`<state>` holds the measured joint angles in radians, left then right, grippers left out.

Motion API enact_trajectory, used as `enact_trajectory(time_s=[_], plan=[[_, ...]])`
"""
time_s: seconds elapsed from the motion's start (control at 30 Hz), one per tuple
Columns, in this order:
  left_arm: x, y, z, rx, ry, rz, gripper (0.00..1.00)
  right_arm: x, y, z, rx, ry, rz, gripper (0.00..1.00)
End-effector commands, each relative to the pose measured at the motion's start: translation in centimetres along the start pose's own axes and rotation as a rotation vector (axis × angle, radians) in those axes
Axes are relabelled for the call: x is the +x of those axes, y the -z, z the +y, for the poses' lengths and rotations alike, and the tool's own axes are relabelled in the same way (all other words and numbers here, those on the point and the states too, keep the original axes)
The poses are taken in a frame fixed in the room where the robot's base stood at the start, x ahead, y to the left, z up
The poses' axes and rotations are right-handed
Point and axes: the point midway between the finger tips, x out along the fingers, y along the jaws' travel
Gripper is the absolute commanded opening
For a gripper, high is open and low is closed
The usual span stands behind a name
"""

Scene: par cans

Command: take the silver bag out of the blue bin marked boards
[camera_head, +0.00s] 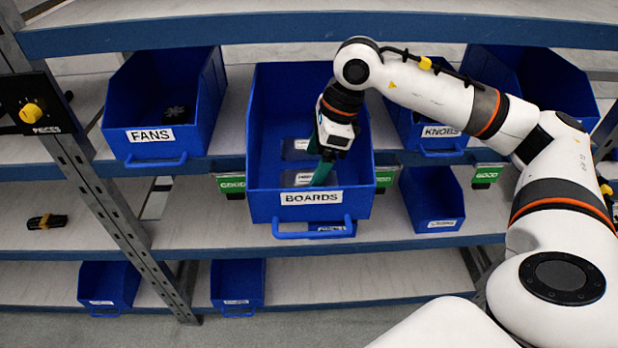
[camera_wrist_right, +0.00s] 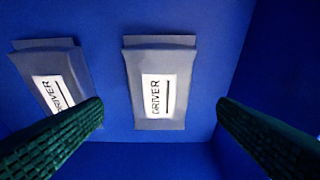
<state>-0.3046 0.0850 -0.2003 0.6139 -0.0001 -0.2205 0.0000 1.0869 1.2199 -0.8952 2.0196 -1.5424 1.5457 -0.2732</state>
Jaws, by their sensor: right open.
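The blue bin marked BOARDS (camera_head: 260,160) is pulled forward on the middle of the shelf. Two silver-grey bags with white DRIVER labels lie flat on its floor. In the right wrist view one bag (camera_wrist_right: 175,60) lies between my fingers, farther ahead. The other bag (camera_wrist_right: 80,60) is tilted, at the left, partly behind the left finger. In the head view the bags show dimly, one bag (camera_head: 295,146) behind the other (camera_head: 300,178). My right gripper (camera_head: 322,172) is open and reaches down inside the bin, with green fingers, empty. My left gripper is not in view.
A FANS bin (camera_head: 150,110) with a dark item stands to the left. A KNOBS bin (camera_head: 440,140) stands to the right, partly behind my right arm. Smaller blue bins (camera_head: 432,200) sit on lower shelves. The BOARDS bin's walls stand close around my right gripper.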

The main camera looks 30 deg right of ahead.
Motion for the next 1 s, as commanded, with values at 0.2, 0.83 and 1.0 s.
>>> enact_trajectory(time_s=[0.2, 0.83, 1.0], plan=[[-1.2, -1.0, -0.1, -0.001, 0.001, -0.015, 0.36, 3.0, -0.1, 0.1, 0.000, 0.003, -0.002, 0.82], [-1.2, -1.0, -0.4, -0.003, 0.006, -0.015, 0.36, 3.7, -0.1, 0.2, 0.000, 0.001, 0.000, 0.32], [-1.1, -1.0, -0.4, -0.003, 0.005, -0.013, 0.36, 3.7, -0.1, 0.2, 0.000, 0.000, 0.000, 0.32]])
